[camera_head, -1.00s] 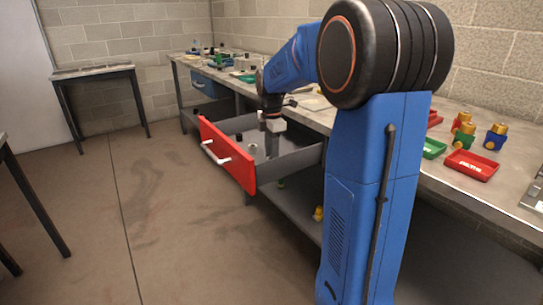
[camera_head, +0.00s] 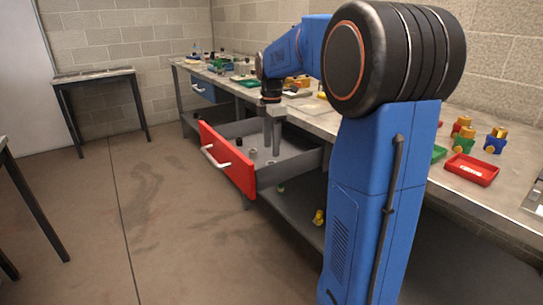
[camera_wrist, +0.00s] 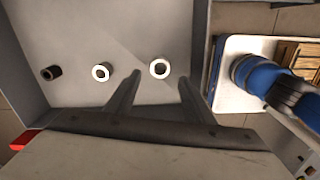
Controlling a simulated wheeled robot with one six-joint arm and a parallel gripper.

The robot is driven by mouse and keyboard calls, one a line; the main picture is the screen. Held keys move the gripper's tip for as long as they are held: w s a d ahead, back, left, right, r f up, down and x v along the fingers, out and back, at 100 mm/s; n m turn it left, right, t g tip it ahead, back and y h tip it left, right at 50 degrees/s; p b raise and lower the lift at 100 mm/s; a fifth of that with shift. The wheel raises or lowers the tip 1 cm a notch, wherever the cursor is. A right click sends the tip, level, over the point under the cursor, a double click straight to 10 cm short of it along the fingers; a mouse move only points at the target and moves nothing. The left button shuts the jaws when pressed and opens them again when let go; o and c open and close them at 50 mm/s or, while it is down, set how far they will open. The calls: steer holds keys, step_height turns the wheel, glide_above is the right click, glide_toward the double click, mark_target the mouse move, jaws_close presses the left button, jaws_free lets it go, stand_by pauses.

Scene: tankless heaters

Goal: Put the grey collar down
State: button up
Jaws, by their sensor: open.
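Two light grey ring-shaped collars stand on the floor of the open red-fronted drawer (camera_head: 232,160). One collar (camera_wrist: 159,68) lies ahead of the gap between my fingertips in the wrist view, with no finger seen touching it. The other collar (camera_wrist: 101,72) stands to its left; it also shows in the head view (camera_head: 252,153). My gripper (camera_wrist: 160,77) is open and empty, pointing down over the drawer. In the head view my gripper (camera_head: 273,149) hangs above the drawer floor.
A dark collar (camera_wrist: 50,72) stands further left in the drawer. The drawer's walls surround the gripper's work area. The workbench (camera_head: 455,205) behind holds a red tray (camera_head: 471,168) and several brass-topped valves. Floor in front of the drawer is clear.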

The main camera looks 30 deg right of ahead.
step_height(320, 180, up, 6)
steer(key=s+a+f+m+t, duration=0.25)
steer(key=s+a+m, duration=0.7)
steer(key=s, duration=0.65)
steer(key=s+a+f+m+t, duration=0.1)
steer(key=s+a+f+m, duration=0.2)
steer(key=s+f, duration=0.2)
steer(key=s+a+f+m+t, duration=0.1)
steer(key=s+a+f+m, duration=0.2)
steer(key=s+f, duration=0.3)
steer(key=s, duration=0.3)
steer(key=shift+a+m, duration=0.2)
steer(key=shift+m, duration=0.15)
steer(key=shift+s, duration=0.1)
stand_by(0.4)
